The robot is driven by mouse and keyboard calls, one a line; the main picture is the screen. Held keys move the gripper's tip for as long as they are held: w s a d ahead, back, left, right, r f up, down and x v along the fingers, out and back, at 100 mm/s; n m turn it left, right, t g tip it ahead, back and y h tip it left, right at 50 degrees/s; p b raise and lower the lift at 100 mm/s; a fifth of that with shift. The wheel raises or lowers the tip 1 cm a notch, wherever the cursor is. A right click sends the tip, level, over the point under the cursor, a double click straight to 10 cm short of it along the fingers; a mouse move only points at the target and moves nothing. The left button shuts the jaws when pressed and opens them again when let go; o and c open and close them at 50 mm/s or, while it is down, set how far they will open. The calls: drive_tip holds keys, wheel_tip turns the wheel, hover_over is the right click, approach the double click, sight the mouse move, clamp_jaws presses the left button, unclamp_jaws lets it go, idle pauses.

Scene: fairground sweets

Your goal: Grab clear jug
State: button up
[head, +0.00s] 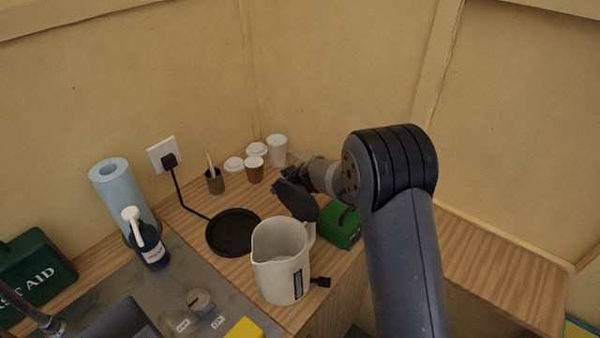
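A pale grey, opaque jug-shaped kettle (282,270) stands on the wooden counter in the head view, with its top open and a dark strip low on its side. My gripper (283,180) is a dark shape above and behind the kettle. It overlaps the flap in the view, so its fingers and any contact are unclear.
A black round base (234,232) with a cord lies left of the kettle. Paper cups (276,150) stand at the back. A green box (341,224) sits right of the kettle. A pump bottle (151,247) and blue roll (123,190) stand left. The right counter (500,275) is clear.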

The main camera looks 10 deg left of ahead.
clamp_jaws()
idle(0.3)
drive_tip(key=shift+r, duration=0.2)
idle(0.4)
